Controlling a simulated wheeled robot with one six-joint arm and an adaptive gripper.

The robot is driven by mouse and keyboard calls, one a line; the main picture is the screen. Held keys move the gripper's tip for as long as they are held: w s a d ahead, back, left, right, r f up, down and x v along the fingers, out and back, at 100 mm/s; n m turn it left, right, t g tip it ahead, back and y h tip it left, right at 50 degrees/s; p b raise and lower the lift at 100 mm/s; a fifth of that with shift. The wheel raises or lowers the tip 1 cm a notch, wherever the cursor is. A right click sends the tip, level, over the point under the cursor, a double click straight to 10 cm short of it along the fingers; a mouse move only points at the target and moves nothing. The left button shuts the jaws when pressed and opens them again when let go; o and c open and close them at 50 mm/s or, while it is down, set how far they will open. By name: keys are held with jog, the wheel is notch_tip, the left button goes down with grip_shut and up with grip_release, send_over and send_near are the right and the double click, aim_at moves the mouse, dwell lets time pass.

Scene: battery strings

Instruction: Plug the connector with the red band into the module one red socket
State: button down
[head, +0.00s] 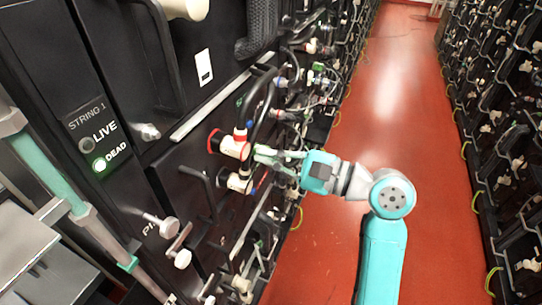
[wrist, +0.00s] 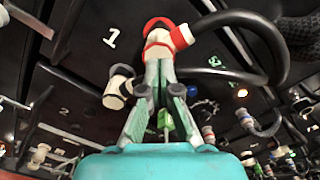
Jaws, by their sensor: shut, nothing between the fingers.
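The white connector with the red band (head: 234,146) sits at the front of a black module on the left, with its body against a red ring, the red socket (head: 213,141). In the wrist view the connector (wrist: 180,38) and the red ring (wrist: 155,22) are beside a white "1". A thick black cable curves away from the connector. How deep it sits is hidden. My gripper (head: 257,151) is shut and empty, its fingertips (wrist: 159,68) close against or just in front of the connector's lower end; I cannot tell if they touch.
A second white connector with a dark band (head: 238,182) sits just below. Black handles and cables crowd the module fronts. A panel reads "STRING 1" with the green DEAD lamp (head: 99,164) lit. The red aisle floor (head: 400,70) is clear on the right.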

jog(key=shift+x, duration=1.25)
jog(key=shift+d, duration=0.1)
dwell(0.3)
jog(key=shift+v, duration=2.35)
